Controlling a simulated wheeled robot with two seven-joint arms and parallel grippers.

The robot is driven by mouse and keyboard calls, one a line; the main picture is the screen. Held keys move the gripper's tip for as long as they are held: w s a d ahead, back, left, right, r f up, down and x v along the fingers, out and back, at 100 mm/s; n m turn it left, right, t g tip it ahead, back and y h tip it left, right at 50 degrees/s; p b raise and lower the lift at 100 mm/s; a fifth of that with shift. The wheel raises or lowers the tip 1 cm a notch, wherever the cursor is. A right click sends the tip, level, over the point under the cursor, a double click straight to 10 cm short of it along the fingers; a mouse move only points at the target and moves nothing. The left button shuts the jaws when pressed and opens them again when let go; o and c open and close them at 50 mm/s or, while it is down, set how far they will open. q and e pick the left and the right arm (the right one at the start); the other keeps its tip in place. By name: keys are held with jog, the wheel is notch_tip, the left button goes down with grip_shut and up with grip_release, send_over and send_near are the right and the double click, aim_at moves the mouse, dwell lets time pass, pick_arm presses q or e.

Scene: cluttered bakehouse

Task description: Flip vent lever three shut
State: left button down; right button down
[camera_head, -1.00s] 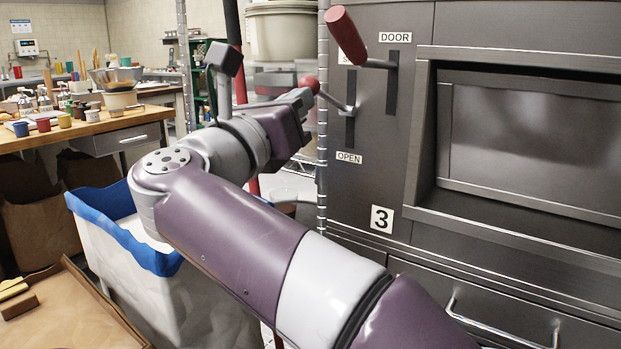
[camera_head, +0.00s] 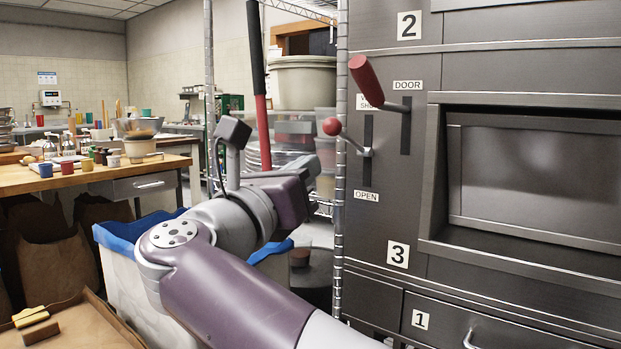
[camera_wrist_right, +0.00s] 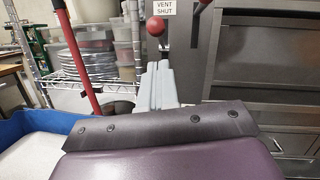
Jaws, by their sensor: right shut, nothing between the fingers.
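The vent lever (camera_head: 332,126) of oven deck three has a red ball knob on a thin metal arm. Its arm leaves a dark vertical slot at about mid-height, with the knob angled up and toward me. An OPEN label (camera_head: 367,196) is below the slot; the upper label is partly hidden. My right gripper (camera_head: 311,166) is below and left of the knob in the head view, shut and empty, seemingly apart from it. In the right wrist view its closed grey fingers (camera_wrist_right: 159,82) point toward the knob (camera_wrist_right: 155,26), under the VENT SHUT label (camera_wrist_right: 164,8). My left gripper is not in view.
The red-gripped door lever (camera_head: 366,80) juts out just above and right of the vent lever. A wire rack with tubs (camera_head: 303,85) stands left of the oven. A blue-rimmed white bin (camera_head: 120,262) is beneath my right arm. A worktable (camera_head: 100,177) is at left.

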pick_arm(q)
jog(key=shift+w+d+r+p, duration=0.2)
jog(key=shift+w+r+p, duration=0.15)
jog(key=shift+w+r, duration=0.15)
pick_arm(e)
jog(key=v, duration=0.7)
jog(key=shift+r, duration=0.3)
